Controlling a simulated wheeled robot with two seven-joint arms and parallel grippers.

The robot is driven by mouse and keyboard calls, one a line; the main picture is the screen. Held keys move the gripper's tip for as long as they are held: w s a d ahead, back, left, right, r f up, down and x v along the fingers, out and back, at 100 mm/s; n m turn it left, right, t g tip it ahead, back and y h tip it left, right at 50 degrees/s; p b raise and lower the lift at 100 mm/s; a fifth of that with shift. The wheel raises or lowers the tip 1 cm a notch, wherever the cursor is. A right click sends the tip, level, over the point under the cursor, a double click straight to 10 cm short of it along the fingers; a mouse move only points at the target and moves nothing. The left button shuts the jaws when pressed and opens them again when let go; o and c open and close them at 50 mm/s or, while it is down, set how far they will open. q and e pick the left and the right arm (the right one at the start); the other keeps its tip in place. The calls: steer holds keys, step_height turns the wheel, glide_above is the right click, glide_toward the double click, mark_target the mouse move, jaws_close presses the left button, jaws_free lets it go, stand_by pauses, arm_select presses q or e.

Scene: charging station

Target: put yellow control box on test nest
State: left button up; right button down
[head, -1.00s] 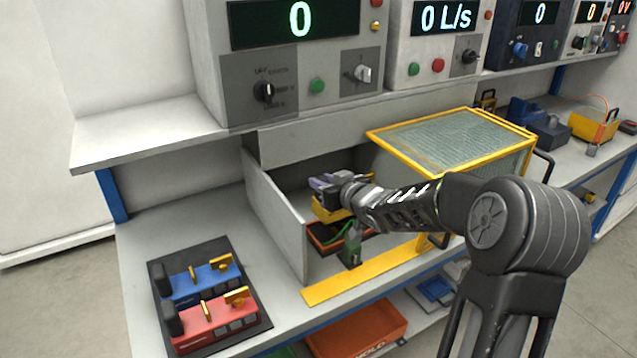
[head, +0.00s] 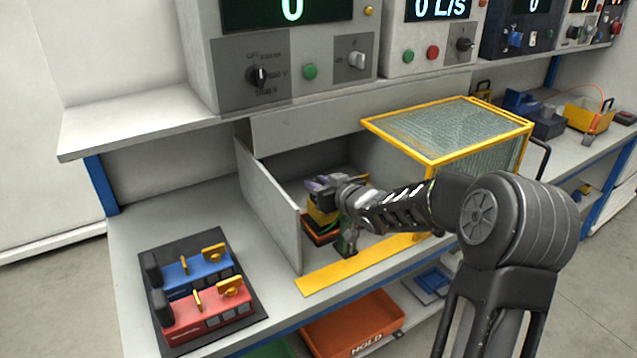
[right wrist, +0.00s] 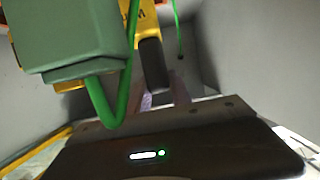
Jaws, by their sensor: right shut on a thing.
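My right gripper (head: 326,192) reaches into the open-fronted grey bay under the shelf. It is shut on the yellow control box (head: 320,214). The box is largely hidden behind the gripper; part of it shows at the top of the right wrist view (right wrist: 148,22), with a dark part below it. The test nest, a dark tray with an orange rim (head: 318,239), is directly under the box. The box is at or just above the nest; I cannot tell whether they touch. My left gripper is not in view.
A green device (head: 347,240) with a green cable stands at the nest's right front, close to my gripper (right wrist: 85,40). A grey side wall (head: 268,207) bounds the bay. A yellow-framed clear guard (head: 435,128) stands right. Blue and red boxes sit on a black mat (head: 240,300).

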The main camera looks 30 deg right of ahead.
steer(key=shift+f+b, duration=0.75)
steer(key=shift+f, duration=0.4)
steer(key=c, duration=1.1)
jaws_free()
steer(key=shift+f, duration=0.15)
steer(key=shift+s, duration=0.1)
steer(key=v, duration=0.7)
steer(key=shift+s+r, duration=0.25)
steer(key=shift+s, duration=0.05)
steer(key=shift+r, duration=0.1)
